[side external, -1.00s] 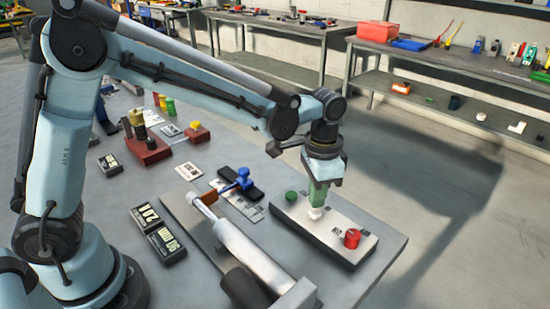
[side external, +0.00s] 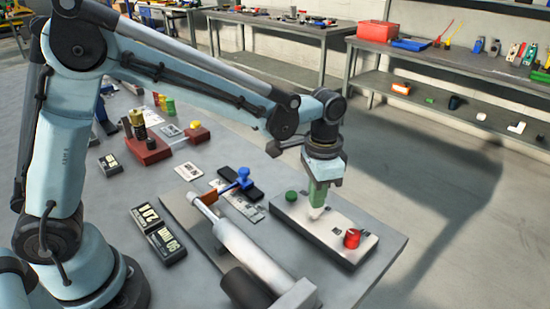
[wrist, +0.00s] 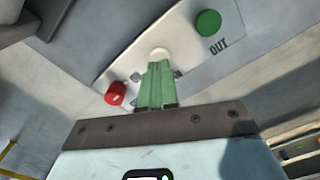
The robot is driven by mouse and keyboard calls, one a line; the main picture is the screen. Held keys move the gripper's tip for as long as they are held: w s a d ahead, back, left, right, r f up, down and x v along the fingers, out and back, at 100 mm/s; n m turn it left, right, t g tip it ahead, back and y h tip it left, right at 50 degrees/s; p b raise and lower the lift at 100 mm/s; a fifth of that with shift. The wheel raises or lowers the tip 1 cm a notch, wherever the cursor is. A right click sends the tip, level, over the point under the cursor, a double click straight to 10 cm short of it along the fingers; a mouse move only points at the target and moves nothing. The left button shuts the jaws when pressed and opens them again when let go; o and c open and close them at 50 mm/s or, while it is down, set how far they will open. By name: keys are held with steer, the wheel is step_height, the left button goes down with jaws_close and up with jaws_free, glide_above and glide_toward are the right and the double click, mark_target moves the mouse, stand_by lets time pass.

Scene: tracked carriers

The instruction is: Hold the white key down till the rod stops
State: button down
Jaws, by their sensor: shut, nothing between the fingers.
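My gripper (side external: 318,205) is shut, with its green fingers together and empty. Its tips are over the white key (side external: 316,213) on the pale button box and appear to touch it. In the wrist view the white key (wrist: 160,54) shows just beyond the fingertips (wrist: 158,66), partly hidden by them. How far the key is pressed is hard to tell. The thin rod (side external: 204,211) sticks out of the silver cylinder (side external: 250,254) left of the box, near an orange-brown plate (side external: 206,198).
The button box (side external: 292,208) also carries a green button (side external: 291,196), marked OUT in the wrist view, and a red button (side external: 352,238). A blue-handled part (side external: 240,180) stands behind the cylinder. Dark labelled blocks (side external: 165,245) lie to the left.

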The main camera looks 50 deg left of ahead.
steer(key=shift+f, duration=0.15)
stand_by(0.3)
steer(key=shift+f, duration=1.1)
stand_by(2.6)
steer(key=shift+r, duration=2.25)
